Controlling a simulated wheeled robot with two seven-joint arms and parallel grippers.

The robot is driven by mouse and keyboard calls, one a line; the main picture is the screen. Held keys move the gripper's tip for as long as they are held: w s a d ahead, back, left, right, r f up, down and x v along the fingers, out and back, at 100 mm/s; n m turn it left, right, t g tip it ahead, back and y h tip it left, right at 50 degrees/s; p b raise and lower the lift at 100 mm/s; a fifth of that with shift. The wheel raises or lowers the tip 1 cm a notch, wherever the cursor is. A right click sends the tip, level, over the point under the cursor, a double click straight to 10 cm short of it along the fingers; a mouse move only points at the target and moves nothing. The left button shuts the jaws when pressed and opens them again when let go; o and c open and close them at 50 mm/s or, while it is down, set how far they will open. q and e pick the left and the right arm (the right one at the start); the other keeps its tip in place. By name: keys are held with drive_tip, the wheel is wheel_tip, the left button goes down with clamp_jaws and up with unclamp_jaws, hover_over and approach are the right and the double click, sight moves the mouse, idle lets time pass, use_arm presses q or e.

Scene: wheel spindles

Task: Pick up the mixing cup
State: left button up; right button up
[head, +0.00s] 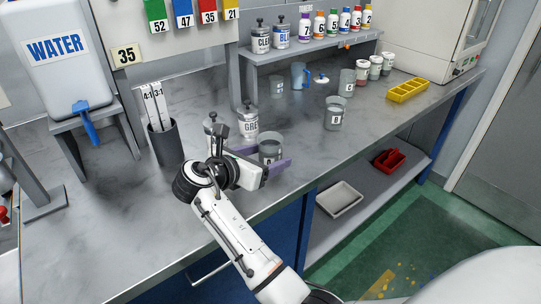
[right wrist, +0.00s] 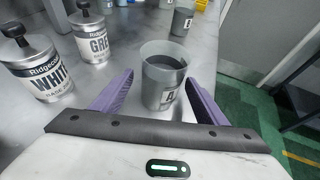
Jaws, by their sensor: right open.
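A translucent grey mixing cup (head: 270,148) with a dark filling stands upright on the bench near its front edge. In the right wrist view this cup (right wrist: 163,72) bears a small label with a letter that looks like A. My right gripper (head: 265,161) is open, with one purple finger on each side of the cup. In the right wrist view, gaps show between the cup and the fingers of the gripper (right wrist: 161,78). Similar cups, (head: 335,115) and (head: 346,84), stand farther right. My left gripper is not in view.
A grey paint tin (head: 248,122) and a white paint tin (right wrist: 39,68) stand left of the cup. A dark holder (head: 166,145) with paddles stands farther left. A yellow tray (head: 407,90) lies at the right. The bench's front edge is close to the cup.

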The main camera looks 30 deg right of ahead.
sight(278, 153)
drive_tip(key=x, duration=0.5)
drive_tip(key=shift+w+d, duration=0.1)
drive_tip(key=shift+d, duration=0.1)
drive_tip(key=c, duration=1.3)
drive_tip(key=shift+o, duration=0.2)
wheel_tip(278, 153, up, 10)
drive_tip(key=shift+p, duration=0.45)
